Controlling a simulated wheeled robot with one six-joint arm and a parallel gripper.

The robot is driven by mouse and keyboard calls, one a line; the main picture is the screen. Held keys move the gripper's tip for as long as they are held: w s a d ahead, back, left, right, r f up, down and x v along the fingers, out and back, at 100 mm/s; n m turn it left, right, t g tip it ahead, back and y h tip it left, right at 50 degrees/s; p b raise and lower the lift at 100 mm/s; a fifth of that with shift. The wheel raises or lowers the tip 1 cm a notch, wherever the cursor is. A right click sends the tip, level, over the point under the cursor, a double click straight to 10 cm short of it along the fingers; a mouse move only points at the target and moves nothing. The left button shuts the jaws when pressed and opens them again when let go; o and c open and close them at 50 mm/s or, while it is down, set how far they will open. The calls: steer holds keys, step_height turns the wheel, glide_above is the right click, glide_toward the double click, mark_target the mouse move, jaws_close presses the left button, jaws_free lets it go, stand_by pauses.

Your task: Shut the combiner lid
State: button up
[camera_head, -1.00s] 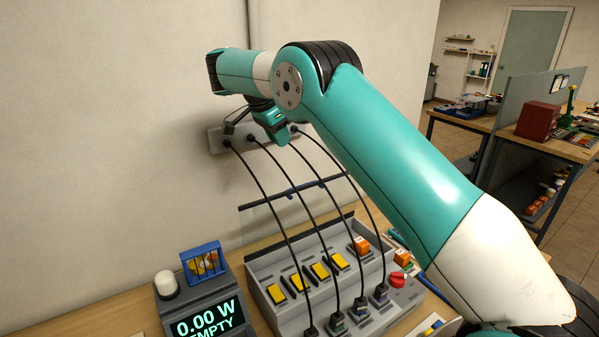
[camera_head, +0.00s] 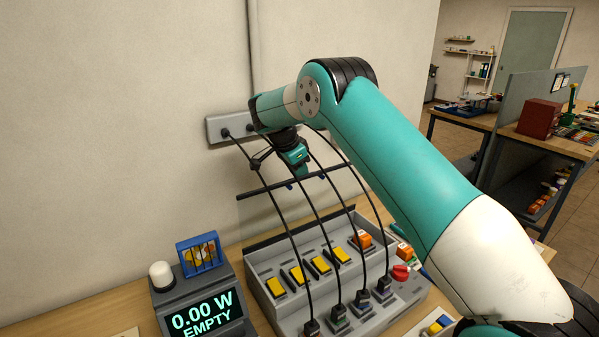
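The combiner (camera_head: 262,318) is a grey box on the bench with yellow switches and one orange switch. What looks like its clear lid stands raised at the back; a dark bar (camera_head: 253,195) seems to be its upper edge, with small blue parts (camera_head: 322,178) on it. The see-through panel is hard to make out. My gripper (camera_head: 274,165) is above and behind the box, close to the bar in the picture. I cannot tell if it touches the bar. Its fingers are dark and small, partly hidden by the wrist, and no held object shows.
Several black cables (camera_head: 270,190) run from a wall socket strip (camera_head: 214,130) down to plugs on the box, crossing before the bar. A red knob (camera_head: 400,272) is at the box's right. A display (camera_head: 203,312) reading "0.00 W EMPTY" stands left, beside a white dome (camera_head: 161,274).

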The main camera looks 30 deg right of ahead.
steer(key=shift+d+f, duration=0.25)
steer(key=shift+f, duration=0.35)
jaws_close()
